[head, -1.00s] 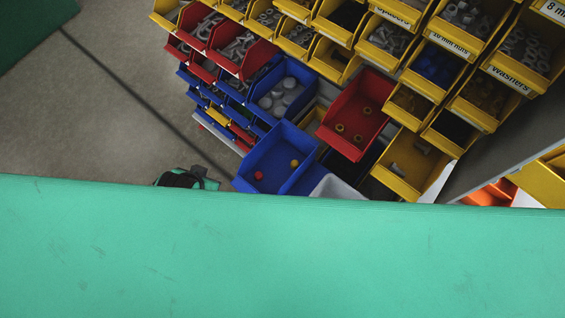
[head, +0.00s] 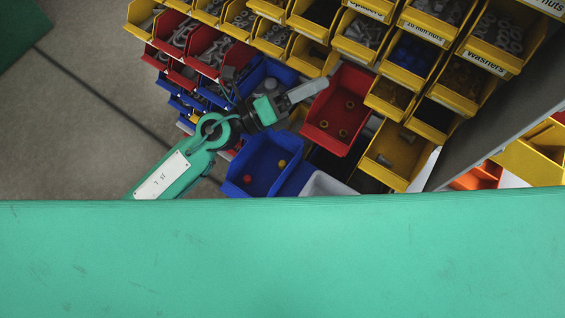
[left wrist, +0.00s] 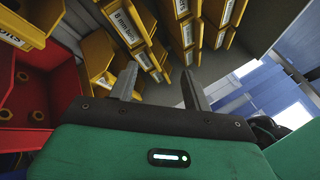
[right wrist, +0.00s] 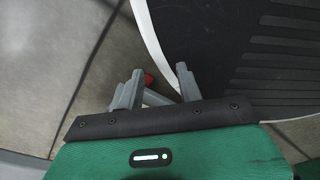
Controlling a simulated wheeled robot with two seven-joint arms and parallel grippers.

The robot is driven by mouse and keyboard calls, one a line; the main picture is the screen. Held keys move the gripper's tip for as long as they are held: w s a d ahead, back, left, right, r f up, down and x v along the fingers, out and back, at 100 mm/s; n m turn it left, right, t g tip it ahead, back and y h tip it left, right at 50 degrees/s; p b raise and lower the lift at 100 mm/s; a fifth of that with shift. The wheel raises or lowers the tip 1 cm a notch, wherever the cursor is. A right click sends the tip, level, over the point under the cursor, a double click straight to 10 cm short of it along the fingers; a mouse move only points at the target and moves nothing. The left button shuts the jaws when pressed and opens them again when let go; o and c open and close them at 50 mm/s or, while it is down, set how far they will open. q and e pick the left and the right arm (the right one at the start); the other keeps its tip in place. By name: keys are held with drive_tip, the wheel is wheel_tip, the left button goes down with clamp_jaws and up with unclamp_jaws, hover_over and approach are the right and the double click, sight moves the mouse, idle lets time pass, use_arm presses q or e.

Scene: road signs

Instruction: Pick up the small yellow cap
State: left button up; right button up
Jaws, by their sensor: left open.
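The small yellow cap (head: 282,163) lies in a blue bin (head: 262,188) in the head view, to the right of a small red cap (head: 247,178). My left gripper (head: 316,87) is above the bins, up and to the right of the yellow cap, beside the red bin. In the left wrist view its fingers (left wrist: 158,82) are apart with nothing between them, and the yellow cap does not show there. My right gripper (right wrist: 157,85) shows only in its wrist view, its fingers apart over the floor.
A red bin (head: 327,135) with several rings stands right of the blue bin. Yellow bins (head: 398,150) rise in rows at the right and back. A green surface (head: 280,255) fills the front of the head view. Floor (head: 85,125) is open at the left.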

use_arm(q)
wheel_tip(320, 180, down, 8)
drive_tip(key=s+d+m+g+y, duration=0.2)
drive_tip(key=s+m+g+y, duration=0.15)
drive_tip(key=m+g, duration=0.4)
drive_tip(key=m+y+p, duration=0.1)
drive_tip(key=m+y, duration=0.6)
drive_tip(key=y, duration=0.5)
hover_over(280, 162)
drive_tip(key=a, duration=0.2)
drive_tip(key=shift+t, duration=0.35)
drive_tip(key=f, duration=2.2)
drive_tip(key=shift+s+d, duration=0.1)
drive_tip(key=shift+d, duration=0.1)
drive_tip(key=shift+d+f, duration=0.1)
drive_tip(key=shift+f, duration=0.4)
drive_tip(key=x, duration=0.2)
drive_tip(key=p+x, duration=0.1)
drive_tip(key=x, duration=0.1)
drive_tip(key=shift+a+f, duration=0.25)
drive_tip(key=shift+a, duration=0.05)
drive_tip(key=shift+d+f, duration=0.1)
drive_tip(key=shift+f, duration=0.2)
drive_tip(key=shift+c, duration=0.2)
drive_tip(key=c, duration=1)
use_arm(e)
drive_tip(key=s, duration=0.1)
drive_tip(key=s+r, duration=0.1)
drive_tip(key=shift+s+d, duration=0.2)
drive_tip(key=shift+s, duration=0.1)
